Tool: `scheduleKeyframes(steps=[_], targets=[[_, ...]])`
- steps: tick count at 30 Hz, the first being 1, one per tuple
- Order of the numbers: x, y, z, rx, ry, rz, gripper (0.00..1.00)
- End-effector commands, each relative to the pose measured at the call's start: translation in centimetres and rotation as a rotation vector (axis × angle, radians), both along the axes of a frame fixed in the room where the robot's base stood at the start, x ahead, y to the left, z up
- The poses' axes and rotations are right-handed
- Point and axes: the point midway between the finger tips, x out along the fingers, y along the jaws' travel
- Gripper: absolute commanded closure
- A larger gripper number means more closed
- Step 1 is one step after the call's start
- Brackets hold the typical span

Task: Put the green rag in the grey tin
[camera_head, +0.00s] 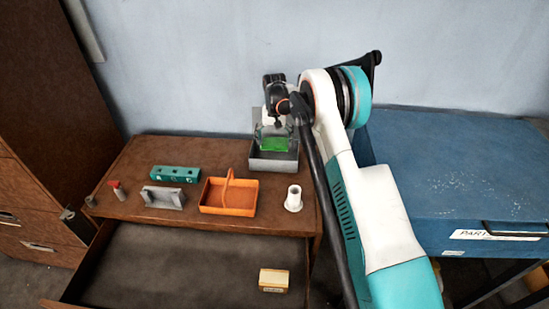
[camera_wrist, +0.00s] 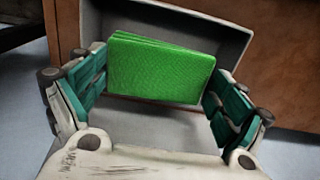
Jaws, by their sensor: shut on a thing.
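The green rag (camera_wrist: 158,68) is a bright green folded cloth between the two teal finger pads of my gripper (camera_wrist: 158,88) in the wrist view. My gripper is shut on it. The grey tin (camera_wrist: 240,42) is an open box behind and below the rag in that view. In the head view the rag (camera_head: 274,144) shows at the end of my gripper (camera_head: 273,132), over the grey tin (camera_head: 272,163) at the back right of the brown bench. I cannot tell how far the rag is above the tin's floor. My gripper hides part of the tin.
On the bench stand an orange basket with a handle (camera_head: 228,208), a white flanged piece (camera_head: 293,198), a grey bracket (camera_head: 163,198), a teal block (camera_head: 175,173) and a red-topped item (camera_head: 117,190). An open drawer (camera_head: 170,265) holds a tan box (camera_head: 274,280). A blue chest (camera_head: 450,170) is right.

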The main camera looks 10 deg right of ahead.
Motion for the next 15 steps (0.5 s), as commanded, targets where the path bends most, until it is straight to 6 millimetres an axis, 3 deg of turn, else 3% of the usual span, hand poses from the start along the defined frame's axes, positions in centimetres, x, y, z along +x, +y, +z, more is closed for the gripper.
scheduleKeyframes(steps=[3, 11, 15], targets=[[0.0, 0.0, -2.5, 0.000, 0.000, 0.000, 0.29], [0.0, 0.0, -4.2, 0.000, 0.000, 0.000, 0.29], [0.0, 0.0, -6.0, 0.000, 0.000, 0.000, 0.29]])
